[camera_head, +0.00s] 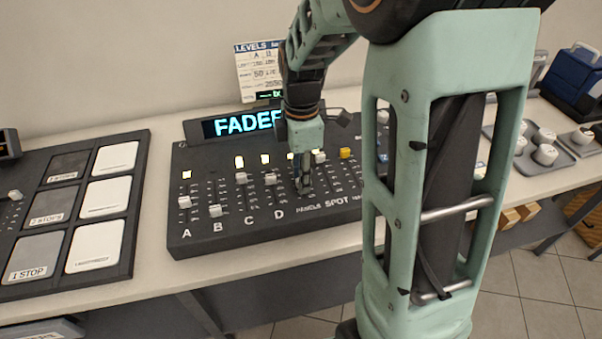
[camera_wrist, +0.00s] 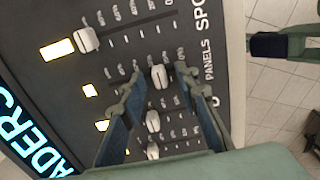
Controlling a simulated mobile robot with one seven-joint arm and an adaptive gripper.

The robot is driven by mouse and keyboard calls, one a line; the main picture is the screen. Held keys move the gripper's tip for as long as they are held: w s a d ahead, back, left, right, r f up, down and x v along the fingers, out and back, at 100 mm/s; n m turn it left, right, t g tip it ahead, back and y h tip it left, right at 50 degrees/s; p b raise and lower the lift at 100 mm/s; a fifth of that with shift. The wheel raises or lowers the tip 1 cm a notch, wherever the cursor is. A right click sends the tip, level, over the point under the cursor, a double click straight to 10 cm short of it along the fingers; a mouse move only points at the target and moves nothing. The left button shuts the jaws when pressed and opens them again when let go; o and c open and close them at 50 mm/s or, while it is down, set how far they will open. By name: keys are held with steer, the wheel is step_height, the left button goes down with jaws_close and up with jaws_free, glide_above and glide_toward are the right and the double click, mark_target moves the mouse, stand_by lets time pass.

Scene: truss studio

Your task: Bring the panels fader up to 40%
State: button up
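The panels fader (camera_wrist: 160,77) has a pale cap in the row of the PANELS label. In the wrist view it sits between my fingertips, nearer the label end of its slot than the lamp end. My gripper (camera_wrist: 156,76) is open, with a finger on each side along the slot and a visible gap to the cap. Its exact percentage is too small to read. In the head view my gripper (camera_head: 305,185) points down at the fader desk (camera_head: 230,241), above the PANELS label, and hides the cap.
The white SPOT fader cap (camera_wrist: 88,38) stands beside the panels row, closer to its lamp. The D cap (camera_wrist: 153,121) is on the other side. A yellow cap (camera_head: 344,153) is farther right.

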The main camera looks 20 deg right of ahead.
steer(key=shift+c, duration=0.6)
jaws_close()
steer(key=shift+w, duration=0.45)
steer(key=shift+o, duration=0.6)
jaws_free()
